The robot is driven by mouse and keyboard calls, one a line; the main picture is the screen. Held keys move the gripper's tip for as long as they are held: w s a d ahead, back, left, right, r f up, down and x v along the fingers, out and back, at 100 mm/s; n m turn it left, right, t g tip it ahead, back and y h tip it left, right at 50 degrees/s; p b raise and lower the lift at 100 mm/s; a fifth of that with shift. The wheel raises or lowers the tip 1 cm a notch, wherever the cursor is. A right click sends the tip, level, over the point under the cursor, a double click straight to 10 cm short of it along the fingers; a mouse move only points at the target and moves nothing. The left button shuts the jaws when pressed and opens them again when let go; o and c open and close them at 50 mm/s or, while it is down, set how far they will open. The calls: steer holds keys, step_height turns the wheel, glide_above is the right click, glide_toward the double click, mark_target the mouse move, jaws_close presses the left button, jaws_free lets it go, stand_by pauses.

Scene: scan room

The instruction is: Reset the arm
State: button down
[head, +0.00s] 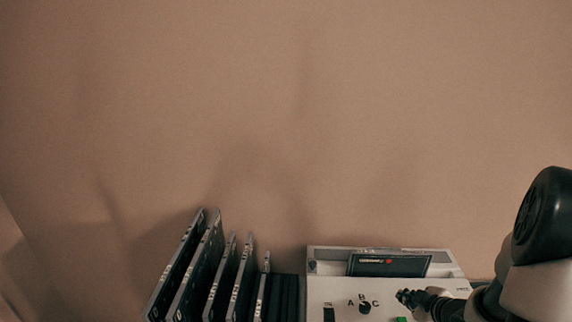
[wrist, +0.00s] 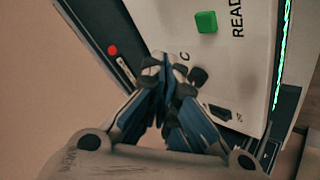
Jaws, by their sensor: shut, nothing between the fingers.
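My gripper (wrist: 163,68) is shut and empty in the wrist view, its fingertips meeting in front of a pale panel with a green button (wrist: 206,22) and a dark knob (wrist: 198,76). In the head view my gripper (head: 403,296) is at the lower right, in front of the white machine (head: 330,287). My arm comes in from the right edge. I cannot tell whether the fingertips touch the panel.
A dark cassette-like piece with a red dot (head: 388,265) sits in the top of the machine. Several dark upright cases (head: 212,270) stand in a rack to its left. A bare brown wall (head: 280,120) rises behind. The space above the machine looks clear.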

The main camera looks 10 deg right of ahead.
steer(key=s+a+r+m+g+h+b, duration=0.1)
steer(key=s+a+r+m+h+b, duration=0.2)
steer(key=r, duration=0.4)
steer(key=a+r+m+g+h, duration=0.1)
steer(key=a+r+m, duration=0.1)
steer(key=a+r, duration=0.4)
steer(key=s+a+r+m+g+y+b, duration=0.1)
steer(key=s+a+y, duration=0.1)
steer(key=s+a, duration=0.6)
steer(key=s+a+r+m+g+y+b, duration=0.1)
steer(key=s+a+r+m+y, duration=0.1)
steer(key=s+a, duration=0.7)
steer(key=shift+m, duration=0.3)
